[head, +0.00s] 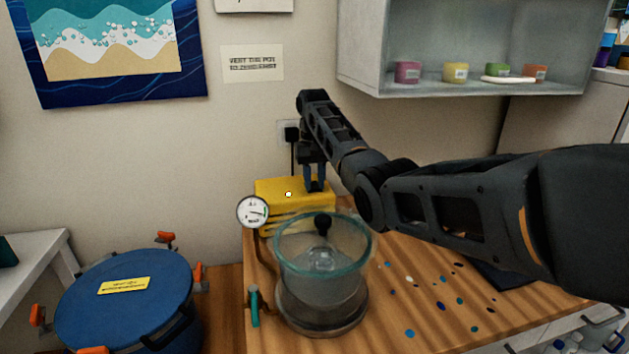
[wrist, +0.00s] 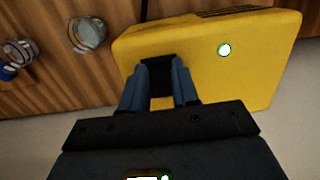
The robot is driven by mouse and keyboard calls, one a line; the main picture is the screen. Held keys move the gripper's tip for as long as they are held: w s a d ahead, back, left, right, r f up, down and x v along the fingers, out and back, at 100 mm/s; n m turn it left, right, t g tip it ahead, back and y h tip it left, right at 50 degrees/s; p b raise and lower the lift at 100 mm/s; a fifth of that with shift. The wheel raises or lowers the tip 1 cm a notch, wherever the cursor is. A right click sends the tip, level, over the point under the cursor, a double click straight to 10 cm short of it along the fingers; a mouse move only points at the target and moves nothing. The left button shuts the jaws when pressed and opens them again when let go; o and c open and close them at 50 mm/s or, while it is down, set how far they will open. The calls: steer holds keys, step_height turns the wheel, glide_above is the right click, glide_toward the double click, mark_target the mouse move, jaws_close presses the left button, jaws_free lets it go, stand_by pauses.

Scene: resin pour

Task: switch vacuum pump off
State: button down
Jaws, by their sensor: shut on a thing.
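The vacuum pump is a yellow box (head: 275,188) at the back of the wooden bench, against the wall. It fills the upper part of the wrist view (wrist: 215,85). My gripper (head: 315,187) points down onto the pump's top, right of the lamp in the head view. In the wrist view, my gripper's blue-grey fingers (wrist: 158,88) are closed about a black part (wrist: 157,71), seemingly the switch. Its setting is hidden.
A glass chamber (head: 322,268) with a black knob stands before the pump. A round gauge (head: 252,211) and a teal-handled valve (head: 254,306) are at its left. A blue lidded pot (head: 125,305) stands front left. A wall cabinet (head: 460,50) hangs upper right.

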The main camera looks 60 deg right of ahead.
steer(key=shift+w+d+f+g+y+b, duration=0.2)
steer(key=shift+g+y+b, duration=0.25)
steer(key=shift+b, duration=0.75)
steer(key=shift+r+y+b, duration=0.15)
steer(key=shift+y+b, duration=0.1)
steer(key=shift+b, duration=0.05)
steer(key=shift+r+g, duration=0.2)
steer(key=shift+g, duration=0.05)
steer(key=c, duration=0.8)
jaws_free()
steer(key=shift+c, duration=0.2)
